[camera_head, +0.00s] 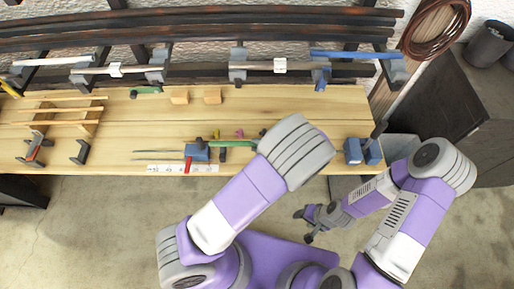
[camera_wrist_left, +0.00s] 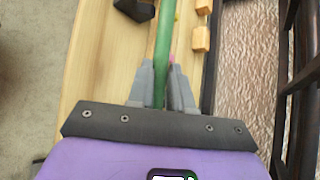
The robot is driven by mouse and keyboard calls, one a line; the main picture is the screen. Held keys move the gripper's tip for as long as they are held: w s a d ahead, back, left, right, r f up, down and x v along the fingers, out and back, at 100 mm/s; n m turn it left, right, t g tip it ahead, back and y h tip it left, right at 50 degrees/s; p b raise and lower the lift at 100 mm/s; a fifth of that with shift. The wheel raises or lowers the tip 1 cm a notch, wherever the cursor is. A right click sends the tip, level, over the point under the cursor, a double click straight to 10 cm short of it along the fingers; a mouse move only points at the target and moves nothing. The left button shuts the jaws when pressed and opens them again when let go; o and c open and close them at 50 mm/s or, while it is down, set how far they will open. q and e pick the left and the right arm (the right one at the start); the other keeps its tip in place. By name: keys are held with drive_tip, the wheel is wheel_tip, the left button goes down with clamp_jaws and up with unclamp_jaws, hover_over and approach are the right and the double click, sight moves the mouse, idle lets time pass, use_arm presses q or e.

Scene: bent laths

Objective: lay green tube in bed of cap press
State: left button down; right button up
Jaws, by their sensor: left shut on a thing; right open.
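The green tube (camera_wrist_left: 166,45) lies between the fingers of my left gripper (camera_wrist_left: 165,88) in the left wrist view, and the gripper is shut on it. In the head view the tube (camera_head: 234,144) extends left from beneath my left arm, which hides most of that gripper. Its left end is close to a blue block (camera_head: 197,153) with a red lever (camera_head: 187,165), perhaps the cap press; I cannot tell whether they touch. My right gripper (camera_head: 310,224) is open and empty in front of the bench.
The wooden bench (camera_head: 330,108) carries a ruler strip (camera_head: 165,168) and yellow blocks (camera_head: 212,96). Clamped bars (camera_head: 280,66) run along its back. A wooden rack (camera_head: 62,118) is at the left. Another blue device (camera_head: 362,151) stands at the right end.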

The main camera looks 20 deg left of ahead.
use_arm(q)
drive_tip(key=shift+w+f, duration=0.1)
drive_tip(key=shift+f, duration=2.5)
drive_tip(key=shift+f, duration=0.1)
drive_tip(key=shift+f+b, duration=0.15)
drive_tip(key=shift+b, duration=0.2)
drive_tip(key=c, duration=1)
unclamp_jaws()
drive_tip(key=shift+c, duration=0.2)
